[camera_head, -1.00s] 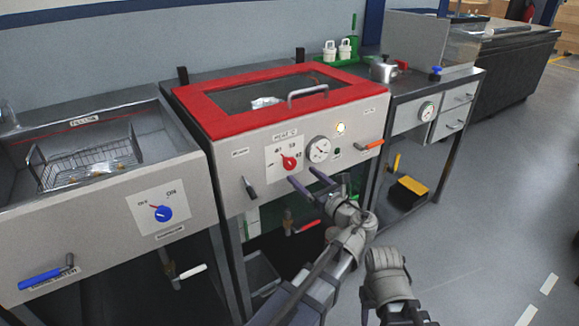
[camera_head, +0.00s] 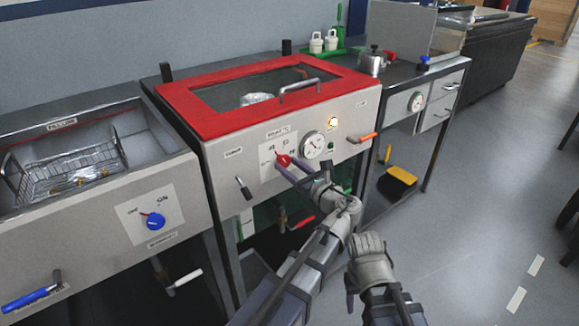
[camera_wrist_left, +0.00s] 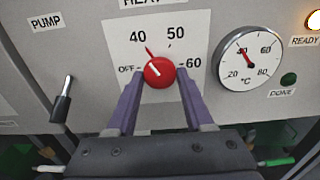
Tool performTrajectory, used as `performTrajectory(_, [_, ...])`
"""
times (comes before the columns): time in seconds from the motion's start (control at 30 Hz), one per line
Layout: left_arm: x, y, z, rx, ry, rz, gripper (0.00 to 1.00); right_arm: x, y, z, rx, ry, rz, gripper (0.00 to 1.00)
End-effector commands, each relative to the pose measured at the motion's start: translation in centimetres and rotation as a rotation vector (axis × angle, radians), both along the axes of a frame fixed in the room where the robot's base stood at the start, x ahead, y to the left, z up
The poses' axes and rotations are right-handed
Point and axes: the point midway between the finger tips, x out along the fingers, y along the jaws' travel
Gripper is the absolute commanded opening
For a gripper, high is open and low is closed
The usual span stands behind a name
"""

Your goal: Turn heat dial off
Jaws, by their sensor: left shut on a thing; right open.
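The red heat dial (camera_wrist_left: 159,72) sits on a white scale plate marked OFF, 40, 50 and 60. It also shows in the head view (camera_head: 283,159). Its red pointer slants up and left, near the 40 mark. My left gripper (camera_wrist_left: 159,82) is shut on the dial, one purple finger at each side. In the head view the left gripper (camera_head: 283,163) reaches the dial from the lower right.
A temperature gauge (camera_wrist_left: 247,57) sits right of the dial, with a lit READY lamp (camera_wrist_left: 314,19) beyond it. A black PUMP lever (camera_wrist_left: 63,102) is on the left. A red-framed lid (camera_head: 220,124) tops the housing. A blue knob (camera_head: 155,221) is on the left unit.

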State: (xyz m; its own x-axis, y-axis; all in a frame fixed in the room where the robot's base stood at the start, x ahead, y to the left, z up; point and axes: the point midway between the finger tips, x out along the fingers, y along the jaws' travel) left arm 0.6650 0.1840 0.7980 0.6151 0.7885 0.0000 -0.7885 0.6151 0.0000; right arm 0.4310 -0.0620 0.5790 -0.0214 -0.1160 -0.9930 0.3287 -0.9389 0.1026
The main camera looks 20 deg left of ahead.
Motion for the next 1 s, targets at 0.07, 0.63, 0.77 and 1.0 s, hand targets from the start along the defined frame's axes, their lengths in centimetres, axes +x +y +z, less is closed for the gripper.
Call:
performTrajectory(0.07, [0.01, 0.00, 0.00, 0.000, 0.000, 0.000, 0.31, 0.00, 0.00, 0.00, 0.000, 0.000, 0.000, 0.50])
performTrajectory(0.63, [0.02, 0.00, 0.00, -0.020, -0.026, 0.000, 0.00, 0.00, 0.00, 0.00, 0.000, 0.000, 0.000, 0.50])
performTrajectory(0.77, [0.04, -0.02, 0.00, -0.059, -0.076, 0.000, 0.00, 0.00, 0.00, 0.01, 0.000, 0.000, 0.000, 0.50])
performTrajectory(1.0, [0.06, -0.05, 0.02, -0.181, -0.233, 0.000, 0.00, 0.00, 0.00, 0.02, 0.000, 0.000, 0.000, 0.50])
